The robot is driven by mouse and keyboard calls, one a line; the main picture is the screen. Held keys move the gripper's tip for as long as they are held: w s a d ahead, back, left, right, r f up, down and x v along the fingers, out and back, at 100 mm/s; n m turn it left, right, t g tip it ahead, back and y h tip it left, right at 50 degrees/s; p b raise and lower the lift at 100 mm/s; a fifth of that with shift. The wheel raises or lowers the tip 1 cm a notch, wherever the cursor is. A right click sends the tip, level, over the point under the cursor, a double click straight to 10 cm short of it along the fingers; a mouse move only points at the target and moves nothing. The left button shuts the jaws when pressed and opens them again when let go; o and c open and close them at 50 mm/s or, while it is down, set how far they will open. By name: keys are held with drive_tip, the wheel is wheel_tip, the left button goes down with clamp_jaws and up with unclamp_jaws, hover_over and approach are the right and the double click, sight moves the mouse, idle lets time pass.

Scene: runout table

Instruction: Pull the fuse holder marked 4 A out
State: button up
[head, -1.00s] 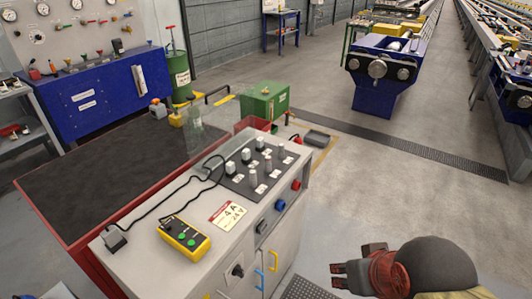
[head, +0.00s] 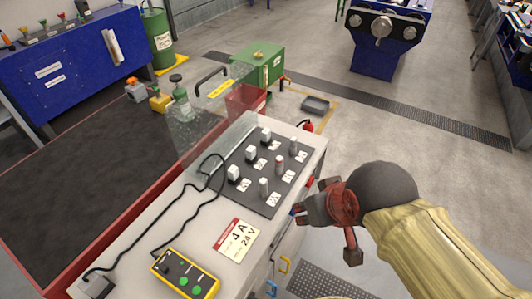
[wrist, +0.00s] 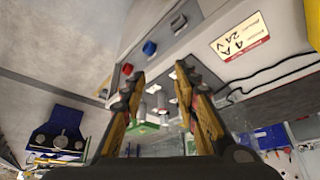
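A dark panel (head: 245,200) on the grey cabinet top carries several fuse holders in two rows. One row has white square caps, such as the white holder (head: 250,152); the other has grey round caps, such as the near grey holder (head: 264,187). Small white labels lie beside them, too small to read, so I cannot tell which is marked 4 A. A larger card (head: 237,240) on the cabinet reads 4 A 24 V; it also shows in the wrist view (wrist: 240,36). My gripper (head: 310,212) is right of the panel, apart from the holders. In the wrist view my gripper (wrist: 159,85) is open and empty.
A transparent shield (head: 215,135) stands along the panel's far left side. A yellow box with green buttons (head: 185,276) and a black cable (head: 172,236) lie on the near cabinet top. Red and blue knobs (wrist: 149,48) stick out of the cabinet front. Open floor lies right.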

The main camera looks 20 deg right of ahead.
drive_tip(key=shift+o, duration=0.5)
drive_tip(key=shift+o, duration=0.3)
drive_tip(key=shift+w+r+p, duration=0.2)
drive_tip(key=shift+r+p, duration=0.1)
drive_tip(key=w+r+m+g+p, duration=0.2)
drive_tip(key=w+r+m+p, duration=0.1)
drive_tip(key=w+p, duration=0.65)
drive_tip(key=w+r+m+g+p, duration=0.2)
drive_tip(key=w+r+m+p, duration=0.1)
drive_tip(key=w+p, duration=0.65)
drive_tip(key=w+f+m+p, duration=0.1)
drive_tip(key=f+p, duration=0.1)
drive_tip(key=p, duration=0.2)
drive_tip(key=w+f+m+g+p, duration=0.1)
drive_tip(key=w+f+m+p, duration=0.1)
drive_tip(key=p, duration=0.3)
drive_tip(key=shift+g, duration=0.3)
drive_tip(key=shift+f, duration=0.15)
